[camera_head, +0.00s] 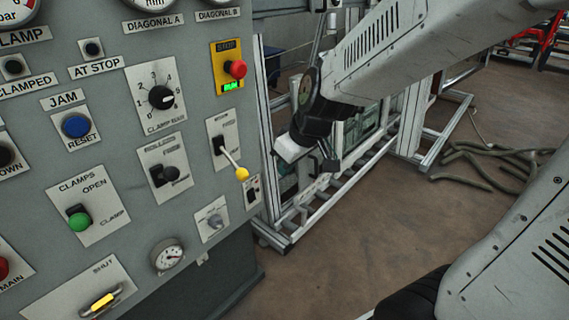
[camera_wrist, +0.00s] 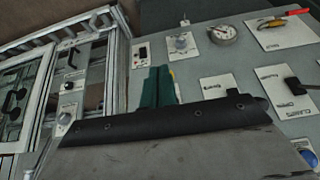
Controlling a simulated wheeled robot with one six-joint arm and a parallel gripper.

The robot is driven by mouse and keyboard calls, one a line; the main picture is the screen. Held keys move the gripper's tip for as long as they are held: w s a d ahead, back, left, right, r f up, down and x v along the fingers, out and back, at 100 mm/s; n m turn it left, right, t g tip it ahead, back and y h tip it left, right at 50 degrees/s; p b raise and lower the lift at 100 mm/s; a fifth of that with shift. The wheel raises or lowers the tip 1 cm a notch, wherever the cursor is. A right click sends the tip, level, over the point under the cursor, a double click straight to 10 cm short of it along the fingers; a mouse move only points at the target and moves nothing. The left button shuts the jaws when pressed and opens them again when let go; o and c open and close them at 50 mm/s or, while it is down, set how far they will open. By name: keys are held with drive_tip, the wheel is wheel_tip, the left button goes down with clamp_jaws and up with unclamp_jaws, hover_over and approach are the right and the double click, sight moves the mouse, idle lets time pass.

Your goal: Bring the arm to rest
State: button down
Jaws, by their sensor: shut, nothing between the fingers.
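My gripper (camera_wrist: 158,72) shows in the wrist view as two dark green fingers side by side, closed against each other with nothing held. In the head view my arm (camera_head: 400,45) reaches in from the upper right, and its dark wrist end (camera_head: 315,120) hangs in the air right of the control panel (camera_head: 120,150). The fingertips are hard to make out there. The yellow-knobbed lever (camera_head: 241,173) on the panel is left of and below the wrist end. In the wrist view a bit of yellow shows just behind the fingers, which hide the rest of it.
The panel carries a red stop button (camera_head: 236,69), a black rotary knob (camera_head: 162,97), a green clamp knob (camera_head: 79,221), a gauge (camera_head: 168,257) and a yellow shut handle (camera_head: 102,301). An aluminium frame (camera_head: 290,222) stands behind my wrist. Hoses (camera_head: 485,163) lie on open floor at the right.

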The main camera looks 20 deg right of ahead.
drive_tip(key=s+d+r+m+g+h, duration=0.1)
drive_tip(key=s+r, duration=0.3)
drive_tip(key=s, duration=0.6)
drive_tip(key=s+d+r+m+g+h, duration=0.1)
drive_tip(key=s+d+r+m+g, duration=0.1)
drive_tip(key=s, duration=0.8)
drive_tip(key=shift+s+d+r+m, duration=0.2)
drive_tip(key=shift+s+r+m, duration=0.15)
drive_tip(key=shift+r+m, duration=0.6)
